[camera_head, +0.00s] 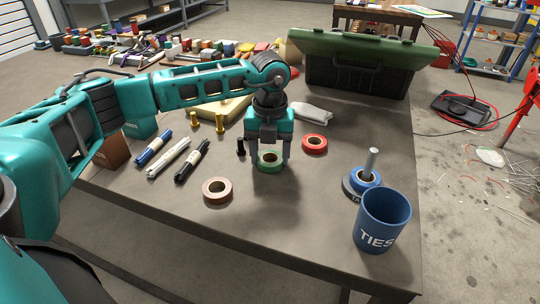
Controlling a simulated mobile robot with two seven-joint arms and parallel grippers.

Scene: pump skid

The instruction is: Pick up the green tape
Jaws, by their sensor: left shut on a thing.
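The green tape (269,166) is a small roll with a tan core near the middle of the table. My left gripper (269,157) points down at it, with one finger on each side of the roll. The gripper is shut on the green tape. The roll is at or very close to the table top; I cannot tell whether it is lifted. The gripper body hides part of its far side. My right gripper is not in view.
A red tape (315,144) lies close on the right, a brown tape (217,190) at front left. A blue cup (382,221) and a post with rolls (371,165) stand right. A toolbox (358,72) stands behind.

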